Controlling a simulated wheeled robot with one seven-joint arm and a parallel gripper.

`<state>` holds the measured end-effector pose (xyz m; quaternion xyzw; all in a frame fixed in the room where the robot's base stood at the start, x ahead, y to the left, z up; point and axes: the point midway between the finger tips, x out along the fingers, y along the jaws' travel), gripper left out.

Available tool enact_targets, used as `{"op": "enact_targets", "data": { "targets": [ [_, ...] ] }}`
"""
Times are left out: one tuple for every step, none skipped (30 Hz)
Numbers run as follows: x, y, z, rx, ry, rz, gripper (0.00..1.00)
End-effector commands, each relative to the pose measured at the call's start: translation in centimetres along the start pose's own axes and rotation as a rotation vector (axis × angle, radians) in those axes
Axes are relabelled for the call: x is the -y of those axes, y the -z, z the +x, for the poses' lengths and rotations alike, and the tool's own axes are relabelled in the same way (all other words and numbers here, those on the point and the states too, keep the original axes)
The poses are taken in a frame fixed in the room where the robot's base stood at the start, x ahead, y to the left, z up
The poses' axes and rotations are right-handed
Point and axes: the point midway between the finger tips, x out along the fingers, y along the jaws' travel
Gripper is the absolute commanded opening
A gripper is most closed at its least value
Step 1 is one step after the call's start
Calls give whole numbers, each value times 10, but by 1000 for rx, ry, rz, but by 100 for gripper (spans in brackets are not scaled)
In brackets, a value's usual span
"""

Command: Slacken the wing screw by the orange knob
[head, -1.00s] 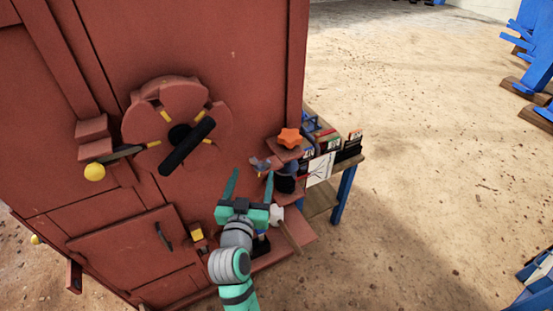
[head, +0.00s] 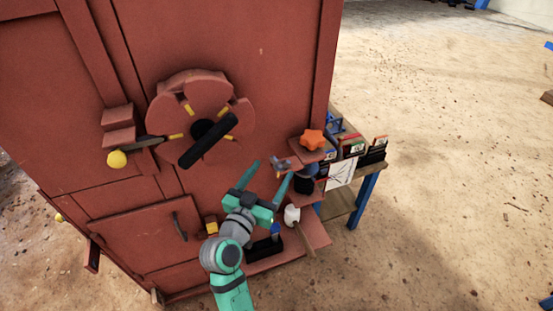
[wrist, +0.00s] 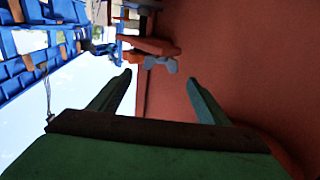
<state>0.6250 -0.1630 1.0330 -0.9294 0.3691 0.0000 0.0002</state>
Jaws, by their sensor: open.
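The orange star-shaped knob (head: 313,139) sits on a small red bracket at the right edge of the red machine. The grey wing screw (head: 281,163) is just left of and below the knob, close to the machine's face. It also shows in the wrist view (wrist: 160,65), ahead of the fingers and between their tips in the picture. My gripper (head: 272,172) is open and empty, its fingers pointing at the wing screw. In the wrist view (wrist: 158,78) the fingers appear apart from the screw. I cannot make out the orange knob there.
A handwheel with a black bar (head: 208,140) and a yellow-ball lever (head: 117,159) are on the machine's face. A white-headed mallet (head: 292,214) rests on the lower red ledge. A table with boxes (head: 342,172) stands to the right. Open ground lies beyond.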

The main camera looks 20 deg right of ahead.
Motion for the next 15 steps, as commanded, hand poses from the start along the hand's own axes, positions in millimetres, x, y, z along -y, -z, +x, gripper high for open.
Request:
{"op": "enact_targets", "data": {
  "targets": [
    [-1,1,11,-2,-4,1,70],
    [-2,1,16,-1,-4,1,70],
    [-1,1,24,-1,-4,1,70],
    [-1,1,29,-1,-3,1,70],
    [-1,1,34,-1,-3,0,70],
    [-1,1,40,-1,-2,0,70],
    [-1,1,45,-1,-3,1,70],
    [-1,1,49,-1,-3,0,70],
    [-1,0,54,0,-3,-1,70],
    [-1,0,57,-1,-3,0,70],
    [-2,1,60,-1,-3,0,70],
    [-2,0,64,-1,-3,1,70],
    [-2,0,66,0,-3,1,70],
    [-2,0,68,0,-3,1,70],
    [-2,0,69,0,-3,0,70]
  ]
}}
